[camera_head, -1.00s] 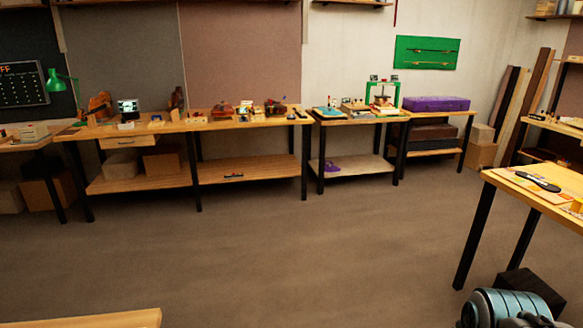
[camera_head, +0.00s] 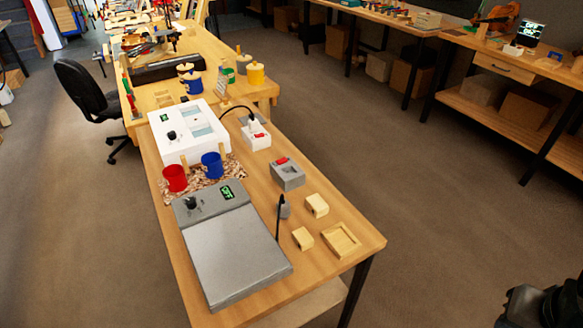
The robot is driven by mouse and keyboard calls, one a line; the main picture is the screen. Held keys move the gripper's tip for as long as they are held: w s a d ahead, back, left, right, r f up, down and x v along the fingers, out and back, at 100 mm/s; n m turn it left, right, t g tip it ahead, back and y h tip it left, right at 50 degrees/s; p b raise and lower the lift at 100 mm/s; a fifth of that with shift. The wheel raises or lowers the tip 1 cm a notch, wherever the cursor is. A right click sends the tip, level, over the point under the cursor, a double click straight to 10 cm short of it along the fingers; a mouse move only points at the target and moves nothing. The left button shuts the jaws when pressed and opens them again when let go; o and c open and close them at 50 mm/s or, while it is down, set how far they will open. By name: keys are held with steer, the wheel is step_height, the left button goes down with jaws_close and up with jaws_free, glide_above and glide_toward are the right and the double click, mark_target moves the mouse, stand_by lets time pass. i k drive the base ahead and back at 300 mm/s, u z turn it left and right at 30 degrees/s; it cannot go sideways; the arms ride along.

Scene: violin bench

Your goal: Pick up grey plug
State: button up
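The grey plug (camera_head: 285,211) appears as a small grey piece with a dark cord rising from it. It stands on the wooden table beside the right edge of the grey hotplate-like device (camera_head: 236,252). A grey socket block (camera_head: 288,176) with a red switch sits just behind it. A white socket block (camera_head: 256,140) farther back has a white plug and a black cord on it. A dark part of my arm shows at the bottom right, well away from the table. My gripper's fingers do not show.
Two small wooden blocks (camera_head: 317,205) and a square wooden tray (camera_head: 341,240) lie right of the plug. A red cup (camera_head: 175,178), a blue cup (camera_head: 212,165) and a white device (camera_head: 188,130) stand behind. Open floor lies right of the table; a black chair (camera_head: 90,105) is at left.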

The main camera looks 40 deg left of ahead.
mark_target(283, 210)
steer(key=u, duration=0.75)
steer(key=i, duration=0.85)
steer(key=u, duration=0.6)
